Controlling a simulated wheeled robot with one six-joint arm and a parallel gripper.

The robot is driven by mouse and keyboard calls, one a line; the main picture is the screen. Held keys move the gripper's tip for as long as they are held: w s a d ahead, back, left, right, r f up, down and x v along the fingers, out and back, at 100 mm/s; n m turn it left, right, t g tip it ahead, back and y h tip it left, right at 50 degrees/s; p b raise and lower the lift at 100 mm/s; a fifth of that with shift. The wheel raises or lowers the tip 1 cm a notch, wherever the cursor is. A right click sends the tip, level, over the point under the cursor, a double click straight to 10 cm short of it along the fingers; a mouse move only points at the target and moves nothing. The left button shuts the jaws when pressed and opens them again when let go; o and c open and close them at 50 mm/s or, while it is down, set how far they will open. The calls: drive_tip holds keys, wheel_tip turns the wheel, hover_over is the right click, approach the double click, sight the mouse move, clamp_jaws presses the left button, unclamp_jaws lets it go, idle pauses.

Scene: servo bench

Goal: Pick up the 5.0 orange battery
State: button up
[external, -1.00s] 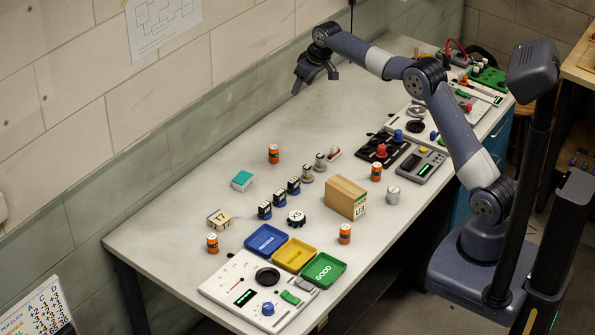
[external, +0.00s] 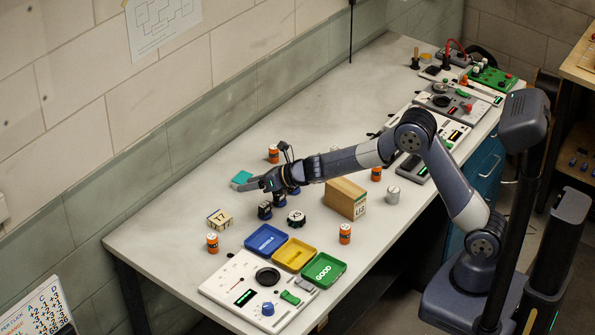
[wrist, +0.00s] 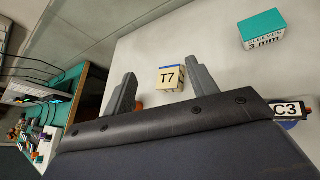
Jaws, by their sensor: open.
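Several orange batteries with dark bands stand upright on the bench in the external view: one at the back (external: 273,154), one at the left front (external: 212,244), one in front of the trays (external: 345,234) and one by the wooden block (external: 376,174). Their numbers are too small to read, so I cannot tell which is 5.0. My gripper (external: 254,184) is open and empty above the bench, beside the teal box. In the wrist view its two fingers (wrist: 162,90) are spread, and a bit of orange (wrist: 139,106) shows beside the left finger, mostly hidden.
Blue (external: 266,239), yellow (external: 294,255) and green (external: 324,271) trays lie in front. The wooden U3 block (external: 345,198) stands under my forearm. The back left bench is clear.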

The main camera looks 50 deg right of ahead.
sight(214, 236)
drive_tip(key=s+a+f+n+g+y, duration=0.1)
drive_tip(key=s+a+n, duration=0.1)
drive_tip(key=s+a+f+n+y+b, duration=0.1)
drive_tip(key=s+a+f+n, duration=0.1)
drive_tip(key=s+a+n, duration=0.1)
drive_tip(key=s+a+f+n+g+y, duration=0.1)
drive_tip(key=s+a+n+y, duration=0.1)
drive_tip(key=a+n, duration=0.1)
drive_tip(key=shift+s+f+g, duration=0.25)
drive_tip(key=shift+f+g, duration=0.05)
drive_tip(key=shift+w+a, duration=0.1)
drive_tip(key=shift+a, duration=0.25)
drive_tip(key=p+x, duration=0.2)
drive_tip(key=x, duration=0.4)
drive_tip(key=shift+w+d, duration=0.1)
drive_tip(key=shift+w+a+p, duration=0.45)
drive_tip(key=shift+a+p, duration=0.05)
drive_tip(key=shift+p, duration=0.1)
drive_tip(key=shift+p+x, duration=0.95)
drive_tip(key=shift+x, duration=1.1)
drive_tip(key=c, duration=1.1)
